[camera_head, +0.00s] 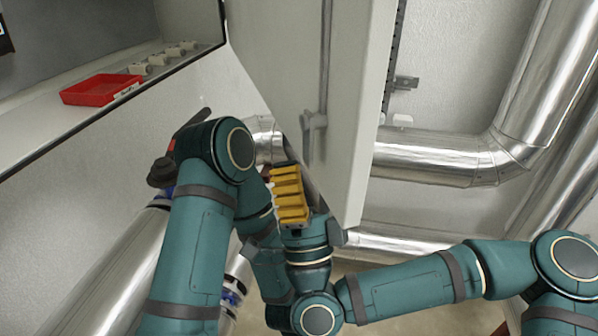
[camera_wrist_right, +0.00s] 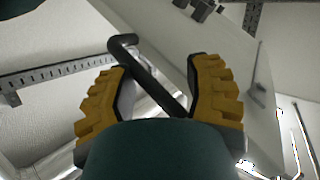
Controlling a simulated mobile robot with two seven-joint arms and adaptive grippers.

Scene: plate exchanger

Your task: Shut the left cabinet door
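The cabinet door (camera_head: 287,55) is a pale grey panel standing open at top centre, its inner face showing a vertical rod and a bracket (camera_head: 314,122). Its inner face also shows at the right of the right wrist view (camera_wrist_right: 243,58). My right gripper (camera_head: 290,192) is at the door's lower end, yellow fingers pointing up. In the right wrist view its fingers (camera_wrist_right: 160,95) stand apart, with a dark bent bar (camera_wrist_right: 143,70) between them. I cannot tell whether they touch it. My left arm's elbow is left of the door; its gripper is hidden.
The open cabinet at upper left holds a red tray (camera_head: 98,90) and several small pale parts (camera_head: 158,60) on its floor. Shiny pipes (camera_head: 432,160) run behind the door on the right, and another pipe (camera_head: 118,270) stands at lower left. My arms crowd the lower middle.

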